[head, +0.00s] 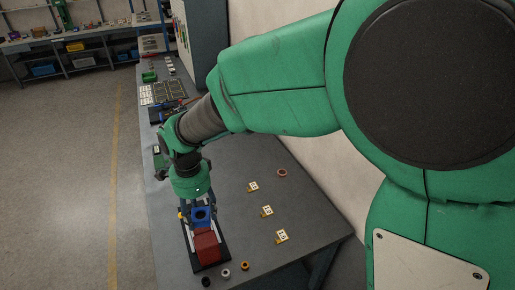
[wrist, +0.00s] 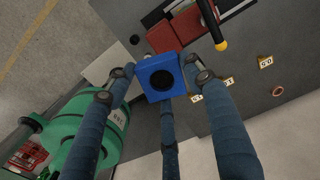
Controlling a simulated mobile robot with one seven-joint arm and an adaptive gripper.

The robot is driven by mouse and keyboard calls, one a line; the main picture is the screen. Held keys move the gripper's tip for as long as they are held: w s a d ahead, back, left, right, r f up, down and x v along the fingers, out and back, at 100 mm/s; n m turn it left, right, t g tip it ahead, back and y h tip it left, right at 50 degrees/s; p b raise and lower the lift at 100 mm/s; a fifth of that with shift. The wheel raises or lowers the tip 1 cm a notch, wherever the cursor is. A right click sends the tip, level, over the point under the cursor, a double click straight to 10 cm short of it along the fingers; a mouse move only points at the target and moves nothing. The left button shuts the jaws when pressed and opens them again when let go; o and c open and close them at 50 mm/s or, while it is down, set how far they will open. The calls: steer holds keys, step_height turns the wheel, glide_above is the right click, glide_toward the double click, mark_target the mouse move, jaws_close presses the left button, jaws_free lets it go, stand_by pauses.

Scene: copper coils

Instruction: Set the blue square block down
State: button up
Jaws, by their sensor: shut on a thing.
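The blue square block (wrist: 177,78) has a round dark hole in its face. It sits between the fingers of my gripper (wrist: 158,68) in the wrist view, and the gripper is shut on it. In the head view the blue block (head: 202,223) shows below my gripper (head: 199,207), just behind a red block-like part (head: 207,246) on a dark base. I cannot tell whether the blue block touches what is under it. The red part also shows in the wrist view (wrist: 188,27), beyond the block.
The grey table (head: 240,225) carries yellow tags (head: 267,211) and a copper ring (head: 282,173) to the right. A black, a grey and a copper ring (head: 245,266) lie near the front edge. A black rod with a yellow tip (wrist: 221,45) stands near the block. Trays and tools lie farther back.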

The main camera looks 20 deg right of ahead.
steer(key=w+d+m+p, duration=0.3)
steer(key=w+d, duration=1.5)
steer(key=w, duration=0.1)
steer(key=w+d+f+m+p, duration=0.15)
steer(key=w+d, duration=0.25)
steer(key=d, duration=0.8)
steer(key=w+d+f+m, duration=0.15)
steer(key=w+d, duration=0.25)
steer(key=d, duration=0.8)
steer(key=f, duration=1.9)
steer(key=shift+w+a, duration=0.2)
steer(key=shift+a, duration=0.05)
steer(key=shift+w, duration=0.15)
steer(key=w+d, duration=0.1)
steer(key=w, duration=0.4)
steer(key=w+d+f, duration=0.1)
steer(key=w+d, duration=0.1)
steer(key=w, duration=0.3)
steer(key=w+d, duration=0.2)
steer(key=w, duration=0.3)
steer(key=shift+f, duration=0.2)
steer(key=shift+f, duration=0.1)
steer(key=shift+f, duration=1.65)
